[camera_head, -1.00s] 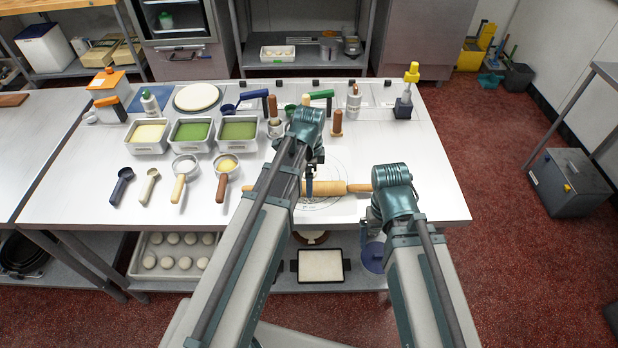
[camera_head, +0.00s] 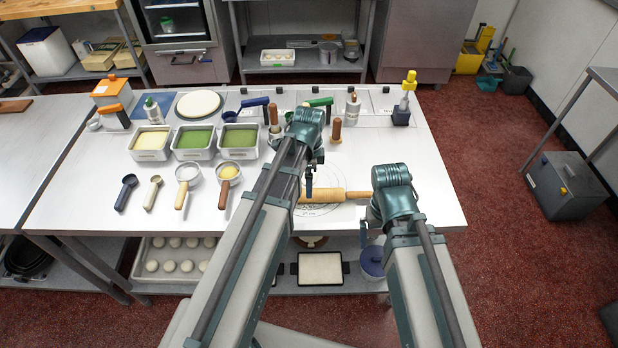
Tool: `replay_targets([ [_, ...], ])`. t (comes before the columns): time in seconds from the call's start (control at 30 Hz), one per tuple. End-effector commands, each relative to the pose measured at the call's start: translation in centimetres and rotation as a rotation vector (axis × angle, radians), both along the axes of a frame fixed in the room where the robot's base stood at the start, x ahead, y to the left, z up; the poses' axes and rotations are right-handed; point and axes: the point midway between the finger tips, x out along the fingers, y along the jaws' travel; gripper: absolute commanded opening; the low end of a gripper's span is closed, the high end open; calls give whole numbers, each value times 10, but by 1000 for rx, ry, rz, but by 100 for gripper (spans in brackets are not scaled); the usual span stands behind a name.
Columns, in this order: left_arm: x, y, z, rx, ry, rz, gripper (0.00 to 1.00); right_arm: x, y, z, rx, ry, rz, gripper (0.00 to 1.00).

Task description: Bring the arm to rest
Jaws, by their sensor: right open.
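My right arm reaches up from the bottom right, and its bent joint stands over the table's front edge. My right gripper (camera_head: 364,234) is a small dark shape left of that joint. It is open, with nothing seen in it. My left arm rises from the bottom middle to a bent joint over the table. My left gripper (camera_head: 309,188) seems to be the dark tip below that joint, in front of the rolling pin (camera_head: 335,195). Its jaws cannot be made out. The pin lies across a round-marked mat (camera_head: 322,211), partly hidden by the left arm.
The steel table (camera_head: 412,190) has free room at its right. A yellow-topped bottle (camera_head: 402,115) stands back right. A shelf below holds a dough tray (camera_head: 140,272), a black-rimmed pan (camera_head: 320,268) and a blue-lidded pot (camera_head: 372,262).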

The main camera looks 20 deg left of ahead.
Motion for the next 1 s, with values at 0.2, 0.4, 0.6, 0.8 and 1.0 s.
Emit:
replay_targets([
  [0.2,0,0,-4,0,0,0,94,0,0,-4,0,0,0,100],
  [0.4,1,0,-18,0,0,0,94,0,0,-18,0,0,-1,100],
  [0.6,1,0,-41,0,0,0,94,0,0,-41,0,0,-1,100],
  [0.8,2,1,-63,0,0,0,94,0,0,-63,0,0,-2,100],
  [1.0,3,1,-71,0,0,0,94,0,0,-71,0,0,-2,100],
])
